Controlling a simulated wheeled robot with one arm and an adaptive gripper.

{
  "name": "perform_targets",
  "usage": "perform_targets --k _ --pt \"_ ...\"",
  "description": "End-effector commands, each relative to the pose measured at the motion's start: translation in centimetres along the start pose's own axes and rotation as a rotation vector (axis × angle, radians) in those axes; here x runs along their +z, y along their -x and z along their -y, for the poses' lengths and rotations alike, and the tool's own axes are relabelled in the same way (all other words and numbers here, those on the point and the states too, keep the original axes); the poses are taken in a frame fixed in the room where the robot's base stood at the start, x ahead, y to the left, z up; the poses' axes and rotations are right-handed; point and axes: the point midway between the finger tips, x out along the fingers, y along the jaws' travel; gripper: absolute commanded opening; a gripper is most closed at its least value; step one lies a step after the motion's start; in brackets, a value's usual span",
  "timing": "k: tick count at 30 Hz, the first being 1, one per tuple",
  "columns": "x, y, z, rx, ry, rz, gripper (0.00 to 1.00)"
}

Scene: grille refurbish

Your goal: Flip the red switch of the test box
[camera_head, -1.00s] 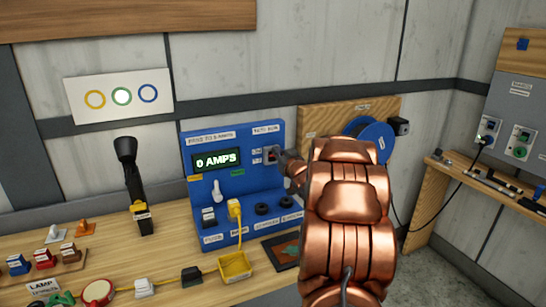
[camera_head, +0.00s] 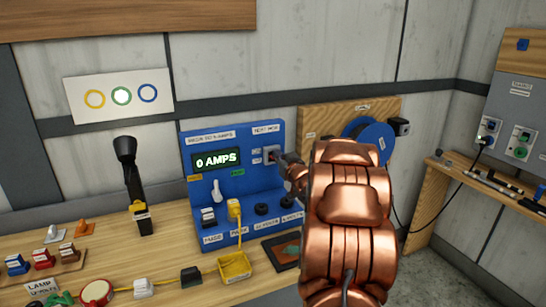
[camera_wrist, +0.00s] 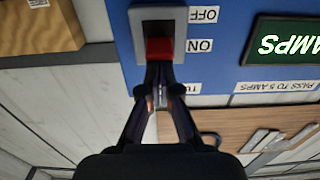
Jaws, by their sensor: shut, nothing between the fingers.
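The blue test box (camera_head: 222,145) stands on the wooden bench, its display (camera_head: 216,160) reading 0 AMPS. The red switch (camera_wrist: 159,50) sits in a grey plate on the box's face, beside OFF and ON labels, in the wrist view. In the head view, the switch plate (camera_head: 270,154) is at the box's upper right. My gripper (camera_wrist: 158,68) is shut and empty. Its fingertips are right at the red switch in the wrist view and seem to touch it, on the side by the ON label. In the head view my copper arm hides most of the gripper.
A yellow plug and cable run from the box to a yellow tray (camera_head: 235,267). A black torch-like tool (camera_head: 133,185) stands to the left. A blue reel (camera_head: 368,141) on a wooden board is behind my arm. Small coloured parts crowd the bench's left front.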

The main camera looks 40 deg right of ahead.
Motion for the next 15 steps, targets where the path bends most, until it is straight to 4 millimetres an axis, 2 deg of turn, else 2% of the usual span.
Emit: perform_targets --k 15 --pt "0.76 0.33 -0.01 0.000 0.000 0.001 0.00"
